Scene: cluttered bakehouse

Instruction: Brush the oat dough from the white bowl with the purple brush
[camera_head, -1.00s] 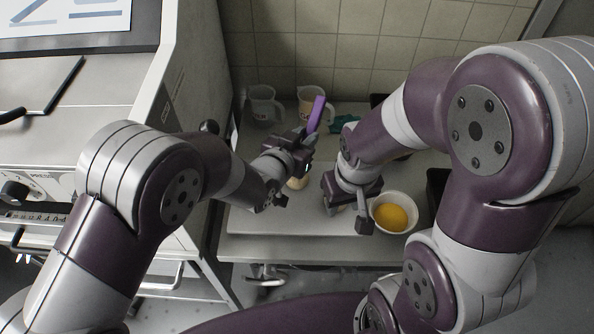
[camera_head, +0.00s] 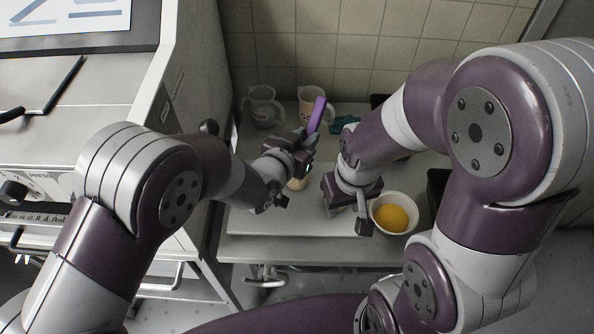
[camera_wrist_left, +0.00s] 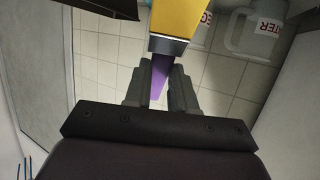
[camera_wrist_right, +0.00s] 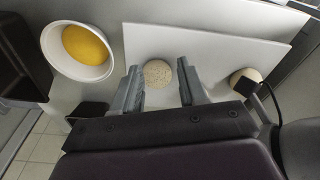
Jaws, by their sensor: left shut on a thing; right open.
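My left gripper (camera_head: 306,135) is shut on the purple brush (camera_head: 317,114), held above the back of the table. In the left wrist view its purple part (camera_wrist_left: 158,76) is between the fingers and a yellow part (camera_wrist_left: 183,18) extends past a grey band. The white bowl (camera_head: 377,226) with yellow contents (camera_head: 391,217) is at the front right of the table; the right wrist view shows it too (camera_wrist_right: 52,55). My right gripper (camera_wrist_right: 158,82) is open, its fingers either side of a round speckled oat dough piece (camera_wrist_right: 158,72); I cannot tell its height above it.
A white board (camera_wrist_right: 225,48) lies under the dough. Another pale round piece (camera_wrist_right: 246,78) is at its right end. A grey jug (camera_head: 263,108) and a cream jug (camera_head: 310,98) stand at the back by the tiled wall. A green thing (camera_head: 343,123) lies beside them.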

